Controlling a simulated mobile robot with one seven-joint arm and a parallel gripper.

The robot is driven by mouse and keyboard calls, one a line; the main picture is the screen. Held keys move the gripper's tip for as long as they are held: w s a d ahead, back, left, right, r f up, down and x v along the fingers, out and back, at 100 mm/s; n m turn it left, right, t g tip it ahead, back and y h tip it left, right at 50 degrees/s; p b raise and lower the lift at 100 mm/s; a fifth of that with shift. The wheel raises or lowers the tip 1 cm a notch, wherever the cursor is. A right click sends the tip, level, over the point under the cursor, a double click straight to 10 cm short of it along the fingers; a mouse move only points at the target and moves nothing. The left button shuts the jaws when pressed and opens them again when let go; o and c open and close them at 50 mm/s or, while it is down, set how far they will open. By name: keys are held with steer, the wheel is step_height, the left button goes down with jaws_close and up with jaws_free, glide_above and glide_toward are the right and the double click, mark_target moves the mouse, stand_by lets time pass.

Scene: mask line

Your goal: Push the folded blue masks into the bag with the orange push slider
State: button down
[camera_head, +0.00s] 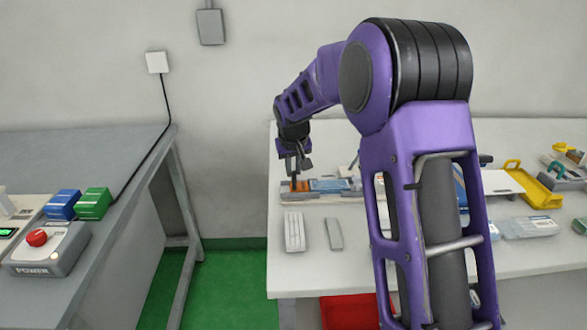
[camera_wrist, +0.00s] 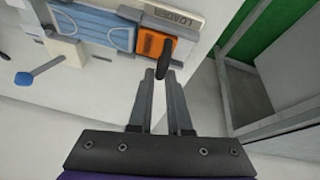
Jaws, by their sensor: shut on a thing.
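The orange push slider (camera_wrist: 152,43) sits at the end of a grey loading track (camera_wrist: 180,22) marked "LOADER". A dark upright handle (camera_wrist: 163,66) rises from it. My gripper (camera_wrist: 163,76) is shut on this handle at its fingertips. The folded blue masks (camera_wrist: 98,27) lie flat in the track beside the slider, on the side away from the end. In the head view the slider (camera_head: 300,185) is under my gripper (camera_head: 294,172), with the blue masks (camera_head: 330,184) to its right. The bag cannot be made out; my arm covers the track's right part.
A white block (camera_head: 294,232) and a grey block (camera_head: 334,234) lie in front of the track. A yellow holder (camera_head: 537,190) stands at the right. A red bin (camera_head: 348,312) is below the table. A bench with a red button (camera_head: 37,238) stands left, across a gap.

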steer(key=d+p, duration=0.2)
steer(key=d, duration=1.4)
steer(key=shift+d, duration=0.2)
steer(key=c, duration=0.9)
jaws_free()
steer(key=shift+d, duration=0.1)
steer(key=shift+o, duration=0.2)
steer(key=shift+r, duration=0.15)
steer(key=p+v, duration=0.2)
steer(key=v, duration=1.5)
steer(key=shift+s, duration=0.1)
